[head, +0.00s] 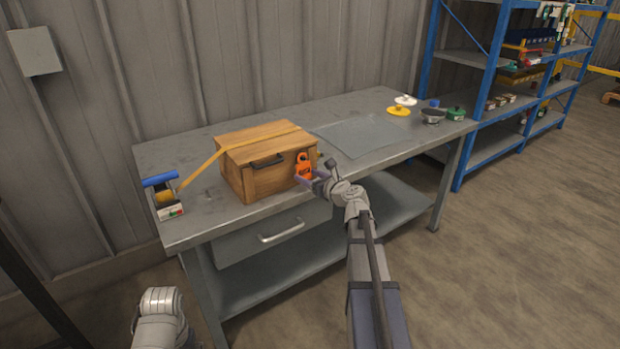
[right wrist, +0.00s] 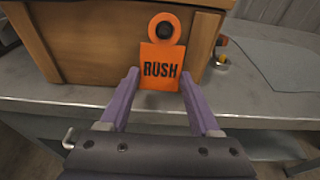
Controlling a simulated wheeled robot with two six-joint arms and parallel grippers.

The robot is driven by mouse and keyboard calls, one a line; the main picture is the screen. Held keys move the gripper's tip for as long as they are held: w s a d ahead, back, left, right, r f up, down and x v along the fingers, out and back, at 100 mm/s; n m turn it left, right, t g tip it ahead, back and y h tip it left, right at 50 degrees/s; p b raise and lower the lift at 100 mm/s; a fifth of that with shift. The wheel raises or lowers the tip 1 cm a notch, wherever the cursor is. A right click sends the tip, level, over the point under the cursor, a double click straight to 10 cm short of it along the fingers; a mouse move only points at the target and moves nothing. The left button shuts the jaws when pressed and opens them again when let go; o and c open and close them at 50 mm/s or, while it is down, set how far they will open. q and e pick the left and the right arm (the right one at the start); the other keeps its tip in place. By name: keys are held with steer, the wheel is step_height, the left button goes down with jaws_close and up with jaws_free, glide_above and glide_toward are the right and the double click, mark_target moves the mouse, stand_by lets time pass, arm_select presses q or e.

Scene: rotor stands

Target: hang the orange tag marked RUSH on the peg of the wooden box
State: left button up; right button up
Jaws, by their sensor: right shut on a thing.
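The wooden box (head: 250,160) stands on the grey workbench, with a dark handle on its front and an orange strap over its lid. The orange RUSH tag (right wrist: 160,68) is upright in front of the box's side in the right wrist view; it also shows in the head view (head: 303,162). My right gripper (head: 310,179) is shut on the tag's lower part, one purple finger at each side edge. A dark round shape shows in the tag's ring hole (right wrist: 164,28). I cannot tell whether the ring is around the peg. My left gripper is not visible.
A blue-topped item (head: 163,195) sits at the bench's left end, beside the strap. A grey mat (head: 360,136) lies right of the box. Yellow (head: 398,111), white (head: 405,100) and green (head: 456,113) pieces stand at the far right. A blue shelf (head: 476,100) stands behind.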

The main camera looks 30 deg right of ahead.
steer(key=shift+f, duration=0.25)
stand_by(0.4)
steer(key=o, duration=1.1)
steer(key=shift+c, duration=0.2)
steer(key=shift+s, duration=0.15)
steer(key=p+v, duration=0.1)
steer(key=v, duration=0.7)
steer(key=shift+s, duration=0.35)
stand_by(0.3)
steer(key=shift+r, duration=0.15)
steer(key=shift+d, duration=0.1)
